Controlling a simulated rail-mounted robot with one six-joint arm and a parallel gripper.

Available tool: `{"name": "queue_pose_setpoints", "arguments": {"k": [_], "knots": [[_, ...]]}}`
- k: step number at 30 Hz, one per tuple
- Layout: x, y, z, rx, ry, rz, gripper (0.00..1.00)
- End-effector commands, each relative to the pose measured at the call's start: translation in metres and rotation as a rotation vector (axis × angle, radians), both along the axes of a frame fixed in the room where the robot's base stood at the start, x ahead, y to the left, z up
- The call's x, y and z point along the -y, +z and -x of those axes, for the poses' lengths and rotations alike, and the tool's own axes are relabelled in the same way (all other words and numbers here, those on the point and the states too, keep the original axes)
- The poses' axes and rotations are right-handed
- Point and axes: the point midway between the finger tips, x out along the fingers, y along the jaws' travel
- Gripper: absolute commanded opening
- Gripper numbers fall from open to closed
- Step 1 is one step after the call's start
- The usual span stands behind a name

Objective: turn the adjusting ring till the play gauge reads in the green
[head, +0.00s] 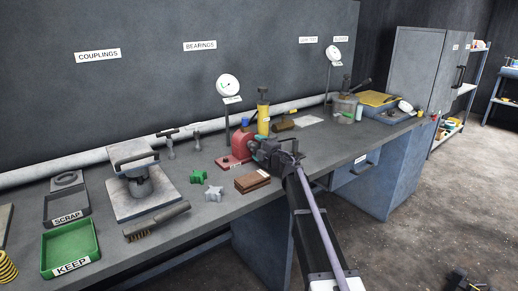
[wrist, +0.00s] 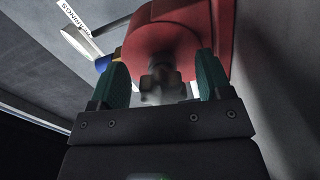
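The red bearing housing (head: 239,147) stands on the bench, and it fills the top of the wrist view (wrist: 172,42). A grey lobed piece (wrist: 160,84), seemingly the adjusting ring, sticks out of its face. My gripper (head: 262,148) is at the housing's right side. In the wrist view its two green fingers (wrist: 160,88) are apart on either side of the grey piece, with gaps visible. The round white gauge (head: 228,86) stands on a post behind the housing; its needle is too small to read. In the head view my gripper hides the grey piece.
Loose star-shaped pieces, one green (head: 197,177) and one grey (head: 213,193), and a brown block stack (head: 252,181) lie in front of the housing. A yellow bottle (head: 263,112) stands behind. A second gauge (head: 333,54) is farther right. A green KEEP tray (head: 70,248) is at left.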

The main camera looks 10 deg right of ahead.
Motion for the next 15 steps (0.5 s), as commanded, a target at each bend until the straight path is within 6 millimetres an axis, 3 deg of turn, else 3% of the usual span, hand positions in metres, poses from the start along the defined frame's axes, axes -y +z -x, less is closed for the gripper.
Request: {"name": "queue_pose_setpoints", "arguments": {"k": [9,15], "knots": [[0.001,0.0,0.002,0.0,0.0,0.0,0.75],[0.013,0.0,0.031,0.0,-0.002,0.0,0.75]]}}
